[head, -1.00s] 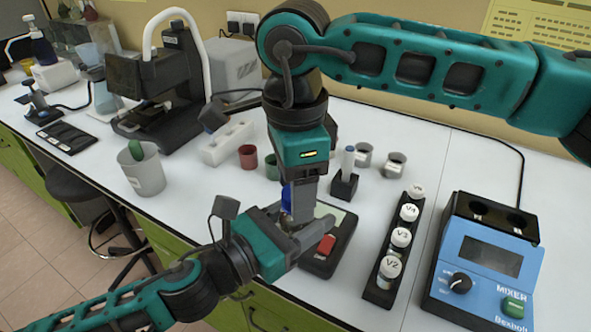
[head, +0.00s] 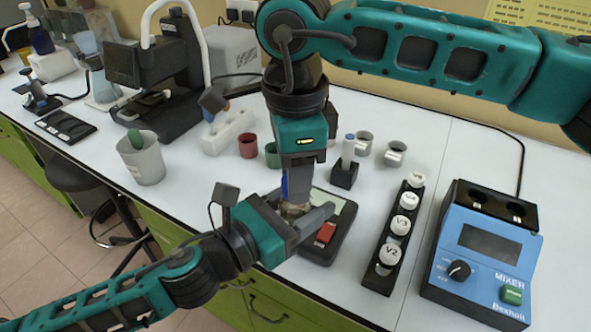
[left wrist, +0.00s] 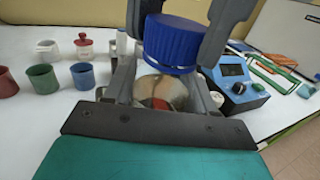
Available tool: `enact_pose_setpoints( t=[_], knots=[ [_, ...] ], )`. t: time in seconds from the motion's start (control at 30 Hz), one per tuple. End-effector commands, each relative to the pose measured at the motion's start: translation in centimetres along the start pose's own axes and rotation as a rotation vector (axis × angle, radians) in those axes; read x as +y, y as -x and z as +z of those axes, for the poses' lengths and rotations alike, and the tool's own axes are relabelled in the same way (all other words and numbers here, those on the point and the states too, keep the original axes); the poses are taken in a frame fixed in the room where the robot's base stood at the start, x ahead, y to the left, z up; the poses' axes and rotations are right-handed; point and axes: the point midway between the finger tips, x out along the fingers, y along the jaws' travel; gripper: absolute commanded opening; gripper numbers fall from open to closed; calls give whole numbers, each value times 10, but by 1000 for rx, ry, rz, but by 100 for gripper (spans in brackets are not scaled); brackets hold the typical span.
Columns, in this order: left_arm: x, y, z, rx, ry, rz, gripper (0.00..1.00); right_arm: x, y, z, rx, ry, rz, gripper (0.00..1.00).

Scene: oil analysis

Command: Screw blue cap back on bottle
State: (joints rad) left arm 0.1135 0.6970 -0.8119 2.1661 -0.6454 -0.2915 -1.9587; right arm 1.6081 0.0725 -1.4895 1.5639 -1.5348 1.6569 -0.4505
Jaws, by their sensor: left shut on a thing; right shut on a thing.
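The blue cap (left wrist: 172,42) is between the fingers of my right gripper (left wrist: 185,40) in the left wrist view. In the head view only a sliver of the cap (head: 284,187) shows beside the right gripper (head: 290,188), which points down. My left gripper (head: 306,222) is shut around the clear bottle (head: 293,210), mostly hidden by the fingers. In the left wrist view the bottle (left wrist: 163,90) is upright between the left fingers. The cap is directly over the bottle's top, slightly tilted in that view. I cannot tell whether the threads engage.
A dark device with a red button (head: 326,233) lies under the grippers. A rack of white-capped vials (head: 380,275) and a blue mixer (head: 478,255) stand to the right. Small cups (head: 248,146) stand behind, and a grey bin (head: 147,165) is at the left.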

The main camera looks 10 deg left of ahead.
Motion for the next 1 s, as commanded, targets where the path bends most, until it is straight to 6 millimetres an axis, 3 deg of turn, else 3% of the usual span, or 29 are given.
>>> enact_pose_setpoints(
  t=[0.07, 0.2, 0.23, 0.5, 0.83, 1.0],
  knots=[
    [0, 0, 1, -2, -1, -1, 0, 0, 0, 0, 0, -87, -1, 2],
    [0, 0, 1, -2, -1, -1, 0, 0, 0, 0, 0, -77, -1, 2],
    [0, 0, 1, -2, -1, -1, 0, 0, 0, 0, 0, -77, -1, 41],
    [0, 0, 1, -2, 0, -1, 0, 0, 0, 0, 0, -75, -1, 67],
    [0, 0, 1, -2, 0, -1, 0, 0, 4, 0, -1, -75, -1, 69],
    [0, 0, 1, -2, 0, -1, 0, -1, 28, 0, -1, -75, -4, 69]
  ],
)
